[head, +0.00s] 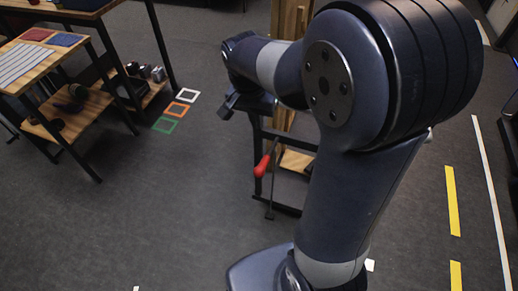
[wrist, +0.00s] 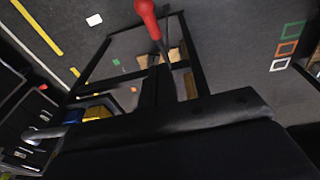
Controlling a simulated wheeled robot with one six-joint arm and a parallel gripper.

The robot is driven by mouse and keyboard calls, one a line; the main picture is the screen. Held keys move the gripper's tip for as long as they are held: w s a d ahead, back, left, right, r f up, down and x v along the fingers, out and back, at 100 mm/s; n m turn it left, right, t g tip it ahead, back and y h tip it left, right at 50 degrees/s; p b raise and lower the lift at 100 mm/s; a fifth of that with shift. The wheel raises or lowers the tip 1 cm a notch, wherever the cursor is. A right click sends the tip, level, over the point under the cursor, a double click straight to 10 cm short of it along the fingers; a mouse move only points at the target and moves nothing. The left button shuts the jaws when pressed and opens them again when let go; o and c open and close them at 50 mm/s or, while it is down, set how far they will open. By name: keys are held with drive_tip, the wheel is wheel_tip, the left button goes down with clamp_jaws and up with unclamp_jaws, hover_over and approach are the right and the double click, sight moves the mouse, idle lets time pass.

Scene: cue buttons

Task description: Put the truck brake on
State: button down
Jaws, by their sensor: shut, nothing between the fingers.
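The truck (head: 285,208) is a dark metal frame standing on the floor in the middle of the head view. Tall wooden pieces (head: 283,120) rise behind its frame. Its brake lever has a red grip (head: 262,165) on a thin dark rod and leans up and to the left at the truck's front. The red grip also shows at the top of the wrist view (wrist: 147,15). My gripper (head: 229,107) is shut and empty, above and to the left of the red grip, apart from it. My arm hides part of the truck's right side.
A wooden workbench (head: 30,62) with shelves stands at the left. White, orange and green floor squares (head: 177,109) lie beside it. Yellow (head: 453,200) and white floor lines run along the right. The floor left of the truck is clear.

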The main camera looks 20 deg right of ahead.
drive_tip(key=shift+f, duration=0.1)
hover_over(263, 160)
drive_tip(key=f, duration=1.2)
drive_tip(key=shift+w+a+f, duration=0.1)
drive_tip(key=shift+a, duration=0.2)
drive_tip(key=shift+s+f, duration=0.25)
drive_tip(key=shift+f, duration=0.35)
drive_tip(key=shift+f+b, duration=0.1)
drive_tip(key=shift+b, duration=0.25)
